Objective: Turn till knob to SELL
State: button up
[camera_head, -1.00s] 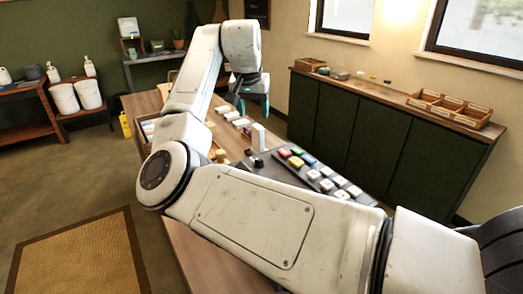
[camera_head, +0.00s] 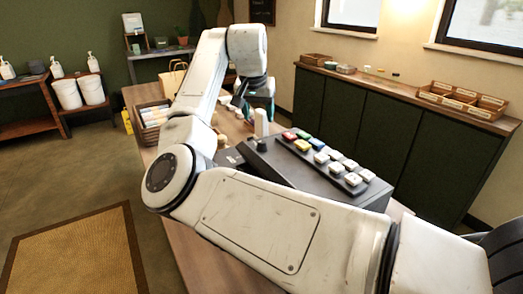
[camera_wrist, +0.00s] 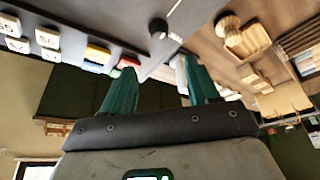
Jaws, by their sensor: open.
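The till (camera_head: 285,167) is a dark sloped box on the wooden counter, partly hidden behind my arm. Its top has rows of white, red, green, blue and yellow keys. A small black knob (camera_head: 263,145) stands at its far left corner. In the wrist view the knob (camera_wrist: 158,28) is at top centre, beside a thin white line on the dark panel. Its SELL marking cannot be read. My gripper (camera_head: 257,108) is above the counter beyond the knob. In the wrist view its teal fingers (camera_wrist: 160,82) are spread, empty and apart from the knob.
A basket of goods (camera_head: 153,118) is at the counter's far left. A wooden tray (camera_wrist: 248,40) lies beyond the till in the wrist view. A green cabinet (camera_head: 400,135) runs along the right wall.

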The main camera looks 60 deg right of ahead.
aim_at(262, 141)
jog(key=p+x, duration=0.1)
jog(key=x, duration=1)
jog(key=shift+d+f, duration=0.1)
jog(key=shift+f, duration=0.25)
jog(key=c, duration=1)
